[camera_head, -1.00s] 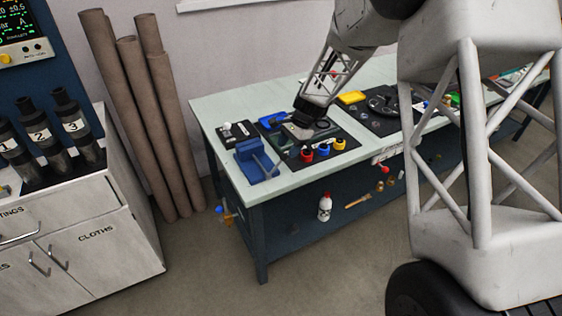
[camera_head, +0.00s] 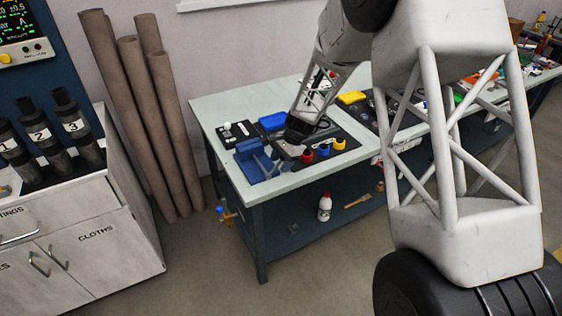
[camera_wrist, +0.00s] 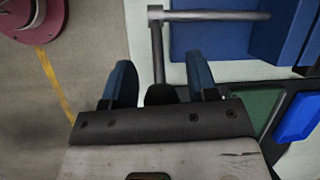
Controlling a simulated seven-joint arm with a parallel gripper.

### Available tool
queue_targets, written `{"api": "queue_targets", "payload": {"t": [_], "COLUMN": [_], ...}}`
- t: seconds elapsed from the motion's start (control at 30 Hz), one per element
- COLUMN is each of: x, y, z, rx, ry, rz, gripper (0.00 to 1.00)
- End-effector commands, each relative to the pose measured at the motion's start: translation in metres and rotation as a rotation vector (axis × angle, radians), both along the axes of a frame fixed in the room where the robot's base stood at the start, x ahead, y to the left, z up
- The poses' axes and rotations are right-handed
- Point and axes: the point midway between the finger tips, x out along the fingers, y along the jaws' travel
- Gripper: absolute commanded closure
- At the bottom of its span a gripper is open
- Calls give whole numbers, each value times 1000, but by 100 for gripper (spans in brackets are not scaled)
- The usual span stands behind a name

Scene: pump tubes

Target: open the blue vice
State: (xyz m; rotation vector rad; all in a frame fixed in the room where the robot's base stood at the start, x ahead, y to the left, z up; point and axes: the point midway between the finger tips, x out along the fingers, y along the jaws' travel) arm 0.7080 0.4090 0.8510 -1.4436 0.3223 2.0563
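The blue vice (camera_head: 250,160) is at the left front corner of the workbench. In the wrist view its blue body (camera_wrist: 212,42) is at the upper right, with a grey spindle and a handle bar (camera_wrist: 157,50) crossing the spindle's end. My gripper (camera_wrist: 160,75) is open, its two blue fingers wide apart. The handle bar lies between the fingers in the picture, with a clear gap on each side. I cannot tell whether the bar is at the fingers' depth. In the head view my gripper (camera_head: 290,150) is just right of the vice.
Red, blue and yellow capped bottles (camera_head: 323,149) stand right of my gripper. A blue bin (camera_head: 272,122) is behind it; a yellow bin (camera_head: 352,97) is farther right. The bench edge (camera_head: 300,183) is close to the vice, with open floor beyond.

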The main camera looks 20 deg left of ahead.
Motion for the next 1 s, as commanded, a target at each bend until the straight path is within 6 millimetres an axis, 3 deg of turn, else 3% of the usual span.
{"api": "queue_targets", "payload": {"t": [0.03,0.33,1.0], "x": [0,0,-4], "y": [0,0,4], "z": [0,0,6], "rx": [0,0,-75], "ry": [0,0,-77], "rz": [0,0,2], "gripper": [54,100,100]}}
